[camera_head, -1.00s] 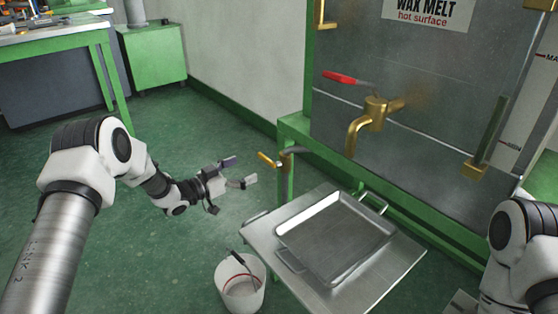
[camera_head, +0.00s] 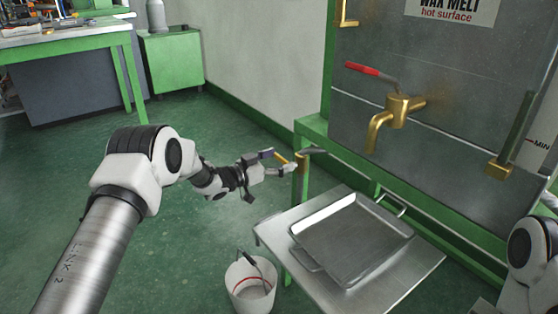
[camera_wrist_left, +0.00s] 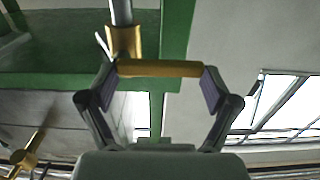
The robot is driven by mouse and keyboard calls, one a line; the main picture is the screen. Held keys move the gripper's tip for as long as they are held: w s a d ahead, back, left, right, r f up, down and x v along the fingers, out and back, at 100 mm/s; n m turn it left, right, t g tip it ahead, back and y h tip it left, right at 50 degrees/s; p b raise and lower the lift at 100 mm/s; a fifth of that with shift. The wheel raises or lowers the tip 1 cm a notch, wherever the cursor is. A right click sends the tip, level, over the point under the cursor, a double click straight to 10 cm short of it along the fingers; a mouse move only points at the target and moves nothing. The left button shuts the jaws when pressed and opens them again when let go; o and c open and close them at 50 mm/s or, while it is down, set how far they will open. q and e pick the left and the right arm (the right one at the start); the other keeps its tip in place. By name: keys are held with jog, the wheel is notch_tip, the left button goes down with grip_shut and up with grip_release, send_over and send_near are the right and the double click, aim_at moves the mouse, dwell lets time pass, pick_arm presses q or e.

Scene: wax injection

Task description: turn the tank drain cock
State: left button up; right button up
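The drain cock has a brass body (camera_head: 302,163) on a grey pipe at the left of the tank's green frame, with a yellow handle (camera_head: 281,158) pointing left. My left gripper (camera_head: 279,162) is at this handle with its fingers apart. In the left wrist view, the yellow handle (camera_wrist_left: 160,68) lies crosswise at the fingertips of my open left gripper (camera_wrist_left: 160,76), spanning the gap between them. I cannot tell whether the fingers touch it. The brass body (camera_wrist_left: 124,42) shows just beyond. My right gripper is out of view.
The grey tank (camera_head: 460,70) carries a larger brass tap (camera_head: 395,112) with a red lever (camera_head: 375,72). A metal tray (camera_head: 352,240) rests on a low steel table (camera_head: 415,270) below. A white bucket (camera_head: 248,285) stands on the floor left of the table. Floor further left is clear.

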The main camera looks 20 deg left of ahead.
pick_arm(q)
jog(key=shift+n+p, duration=0.6)
jog(key=shift+p, duration=0.15)
jog(key=shift+f+n+p, duration=0.4)
jog(key=shift+n+p, duration=0.4)
jog(key=shift+n, duration=0.2)
jog(key=shift+d+f+n+p, duration=0.1)
jog(key=shift+f+n+p, duration=0.25)
jog(key=shift+n, duration=0.5)
jog(key=shift+d+f+n+p, duration=0.1)
jog(key=shift+f+n+p, duration=0.25)
jog(key=shift+n, duration=0.5)
jog(key=o, duration=1.4)
jog(key=shift+f, duration=0.1)
